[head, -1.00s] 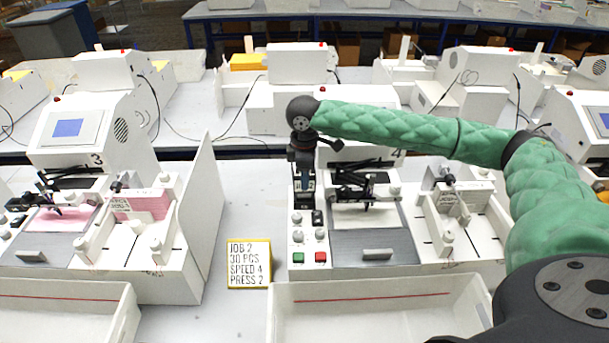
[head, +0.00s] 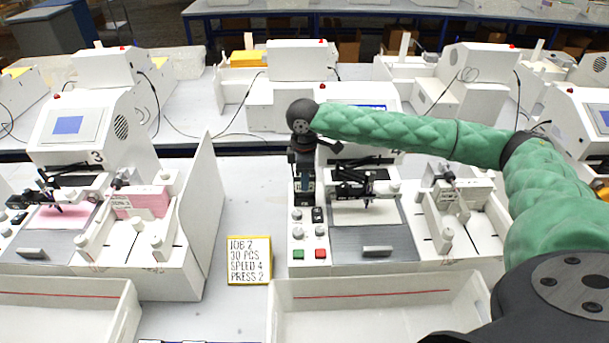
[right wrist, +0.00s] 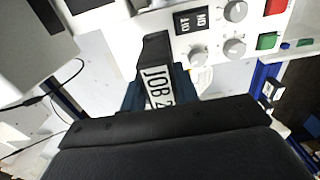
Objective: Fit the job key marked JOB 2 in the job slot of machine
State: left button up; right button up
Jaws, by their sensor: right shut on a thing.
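My right gripper (head: 303,196) points down over the left control panel of machine 4 (head: 365,215). It is shut on the JOB 2 key (right wrist: 157,88), whose white label reads "JOB 2" in the right wrist view. The dark blue fingers sit on both sides of the key. A black block (right wrist: 155,52) lies against the label's far end; I cannot tell whether it is part of the key or the job slot. The slot opening is not clearly visible, so I cannot tell if the key is in it. My left gripper is not in view.
Knobs (head: 297,233), a green button (head: 297,254) and a red button (head: 320,253) are close in front of the gripper. A yellow-edged card (head: 249,261) reads JOB 2, 30 PCS, SPEED 4, PRESS 2. Machine 3 (head: 95,150) stands left; a white tray (head: 380,312) stands in front.

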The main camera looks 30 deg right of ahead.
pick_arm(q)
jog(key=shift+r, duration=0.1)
pick_arm(e)
jog(key=shift+f, duration=0.8)
jog(key=o, duration=1.1)
jog(key=shift+c, duration=0.2)
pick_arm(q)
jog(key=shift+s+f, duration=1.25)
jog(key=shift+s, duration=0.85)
pick_arm(e)
notch_tip(320, 180, up, 6)
jog(key=b, duration=0.2)
jog(key=shift+r+b, duration=0.2)
jog(key=shift+b, duration=0.15)
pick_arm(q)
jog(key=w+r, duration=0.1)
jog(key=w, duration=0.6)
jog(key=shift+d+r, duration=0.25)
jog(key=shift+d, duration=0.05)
pick_arm(e)
jog(key=shift+r, duration=0.65)
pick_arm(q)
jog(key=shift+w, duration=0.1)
